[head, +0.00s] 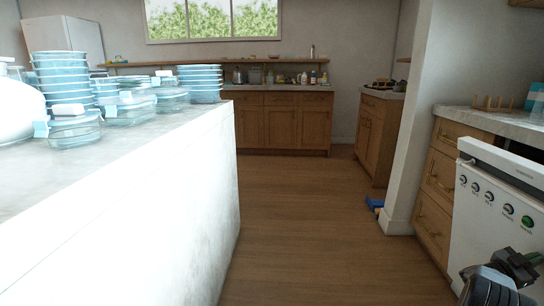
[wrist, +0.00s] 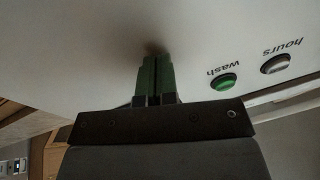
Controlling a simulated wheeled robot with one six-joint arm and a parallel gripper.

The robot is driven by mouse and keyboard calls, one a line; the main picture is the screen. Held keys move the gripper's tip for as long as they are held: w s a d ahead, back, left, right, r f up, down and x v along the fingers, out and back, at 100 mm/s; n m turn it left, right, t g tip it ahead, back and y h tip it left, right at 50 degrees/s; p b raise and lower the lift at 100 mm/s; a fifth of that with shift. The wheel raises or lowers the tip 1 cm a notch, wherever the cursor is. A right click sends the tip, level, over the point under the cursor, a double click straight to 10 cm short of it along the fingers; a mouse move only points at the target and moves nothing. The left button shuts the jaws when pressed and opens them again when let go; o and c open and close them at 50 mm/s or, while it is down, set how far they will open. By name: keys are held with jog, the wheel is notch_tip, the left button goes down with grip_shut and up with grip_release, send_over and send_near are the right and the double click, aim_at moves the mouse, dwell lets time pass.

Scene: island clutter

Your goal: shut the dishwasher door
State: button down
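The white dishwasher door (head: 480,220) stands at the right edge of the head view, with a row of knobs and a green button along its upper front. Its top edge stands out from the counter, with a dark gap behind it, so it looks ajar. My gripper (head: 522,262) is in front of the door at the lower right. In the wrist view my gripper (wrist: 156,62) has its green fingers together with nothing visible between them. The tips are at the white door panel (wrist: 100,45), beside the green wash button (wrist: 223,82); a shadow lies there, and I cannot tell whether they touch.
Wooden drawers (head: 440,185) under a counter (head: 475,121) adjoin the dishwasher. A white island (head: 130,215) with stacked glass containers (head: 65,85) fills the left. A blue object (head: 374,202) lies by the wall corner.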

jog(key=shift+s+d+r+p, duration=0.2)
jog(key=shift+d+r+p, duration=0.3)
jog(key=shift+d+r, duration=1.3)
jog(key=shift+s+d+r+p, duration=0.15)
jog(key=shift+d+r+p, duration=0.3)
jog(key=shift+d+r, duration=1.3)
dwell(3.2)
jog(key=shift+d+f, duration=0.15)
jog(key=shift+f, duration=0.25)
jog(key=shift+w+a+f+b, duration=0.1)
jog(key=shift+a+f+b, duration=0.4)
jog(key=shift+a+f, duration=0.4)
jog(key=shift+w+a+f+b, duration=0.1)
jog(key=shift+a+f+b, duration=0.5)
jog(key=shift+a, duration=0.4)
jog(key=shift+f, duration=0.1)
